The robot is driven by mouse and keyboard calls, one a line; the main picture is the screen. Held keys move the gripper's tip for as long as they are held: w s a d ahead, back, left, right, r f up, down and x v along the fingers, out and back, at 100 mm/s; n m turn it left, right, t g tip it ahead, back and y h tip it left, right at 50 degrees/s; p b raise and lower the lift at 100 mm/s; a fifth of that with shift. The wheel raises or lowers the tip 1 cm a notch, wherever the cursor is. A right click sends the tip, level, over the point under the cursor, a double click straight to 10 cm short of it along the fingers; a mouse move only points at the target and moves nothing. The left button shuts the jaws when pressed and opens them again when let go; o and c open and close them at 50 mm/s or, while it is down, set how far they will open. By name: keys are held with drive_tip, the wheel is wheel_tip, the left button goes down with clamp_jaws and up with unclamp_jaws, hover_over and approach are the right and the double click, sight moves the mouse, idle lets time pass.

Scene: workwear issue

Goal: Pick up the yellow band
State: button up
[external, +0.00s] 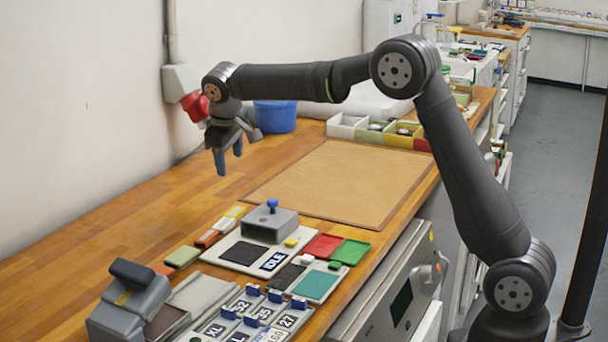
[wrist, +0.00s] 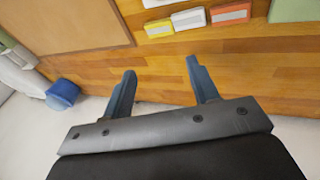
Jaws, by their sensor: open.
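A flat yellow piece (external: 235,211), which looks like the yellow band, lies on the wooden bench at the far end of a row of coloured pieces. It also shows near the top of the wrist view (wrist: 159,29), with a pale label on it. My gripper (external: 229,162) is open and empty, held above the bench near the wall. In the wrist view my gripper's fingertips (wrist: 160,66) are apart, with the yellow piece beyond them. Nothing hides the yellow piece in the wrist view.
A grey block (external: 270,224) with a blue knob stands close by. A brown board (external: 330,180) and blue bin (external: 275,116) lie farther back.

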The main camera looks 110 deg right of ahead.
drive_tip(key=w+m, duration=0.1)
drive_tip(key=m, duration=0.4)
drive_tip(key=m+g+y, duration=0.1)
drive_tip(key=m+g, duration=0.1)
drive_tip(key=m, duration=1)
approach(234, 212)
drive_tip(key=x, duration=0.8)
drive_tip(key=c, duration=1)
